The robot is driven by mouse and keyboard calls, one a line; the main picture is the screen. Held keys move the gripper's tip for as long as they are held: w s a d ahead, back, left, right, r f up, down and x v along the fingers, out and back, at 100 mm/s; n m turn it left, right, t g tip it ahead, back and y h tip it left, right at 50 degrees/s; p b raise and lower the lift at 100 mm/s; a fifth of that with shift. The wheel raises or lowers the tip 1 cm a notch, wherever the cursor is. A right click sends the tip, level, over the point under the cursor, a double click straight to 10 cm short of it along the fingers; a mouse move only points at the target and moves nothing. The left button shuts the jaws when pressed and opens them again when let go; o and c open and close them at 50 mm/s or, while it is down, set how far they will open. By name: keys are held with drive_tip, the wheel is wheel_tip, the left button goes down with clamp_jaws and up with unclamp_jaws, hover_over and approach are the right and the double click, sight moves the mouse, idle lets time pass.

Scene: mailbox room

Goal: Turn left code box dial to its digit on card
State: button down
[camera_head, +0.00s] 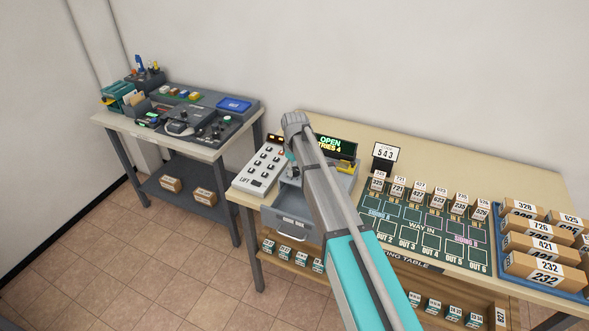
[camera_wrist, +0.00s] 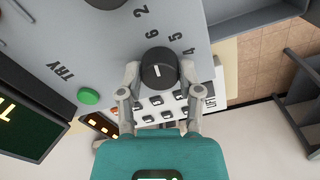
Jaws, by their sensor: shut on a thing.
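A round black dial (camera_wrist: 159,62) with a short white mark sits on the grey code box face (camera_wrist: 213,22) in the wrist view. Printed digits 4, 5, 6 and 2 show around and above it. My gripper (camera_wrist: 160,75) is shut on this dial, one finger on each side. The code box (camera_head: 290,222) stands on the sorting table in the head view, where my arm hides its dials and my fingertips. The card (camera_head: 384,153) reads 543 and stands at the back of the table.
A second dark knob (camera_wrist: 105,3) is cut off at the top of the wrist view, and a green TRY button (camera_wrist: 88,96) lies to the left. A white keypad (camera_head: 262,168) and a display (camera_head: 332,143) reading OPEN, TRIES 4 are close to my arm.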

drive_tip(key=shift+m, duration=0.3)
drive_tip(key=m, duration=0.7)
drive_tip(key=shift+d, duration=0.1)
idle(0.4)
drive_tip(key=shift+c, duration=1.3)
unclamp_jaws()
